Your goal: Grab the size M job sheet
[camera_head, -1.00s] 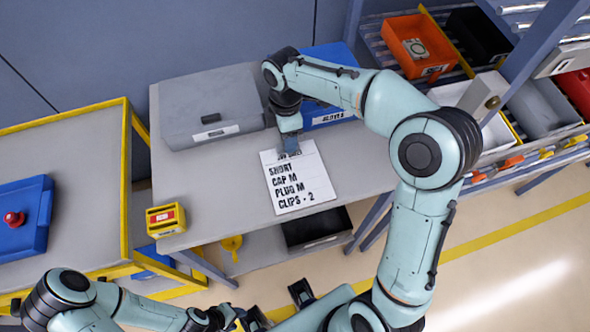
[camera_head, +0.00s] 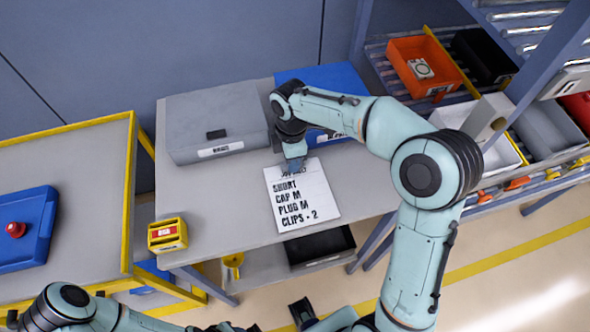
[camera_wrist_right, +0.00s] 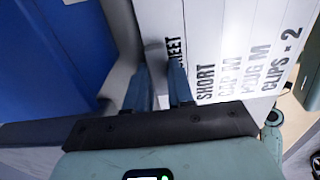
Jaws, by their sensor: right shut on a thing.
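The job sheet (camera_head: 302,198) is a white sheet printed "SHORT, CAP M, PLUG M, CLIPS - 2". It lies over the grey table, near the front edge. My right gripper (camera_head: 296,164) is at the sheet's top edge, shut on it. In the right wrist view the sheet (camera_wrist_right: 225,30) runs up past the fingers (camera_wrist_right: 162,88), and part of its heading is hidden by them. I cannot tell whether the sheet touches the table. My left arm is at the bottom left, and its gripper tips are not clear.
A yellow and red box (camera_head: 167,235) sits at the left corner. A black bin (camera_head: 318,246) is on the shelf below. An orange bin (camera_head: 425,68) is on the right rack.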

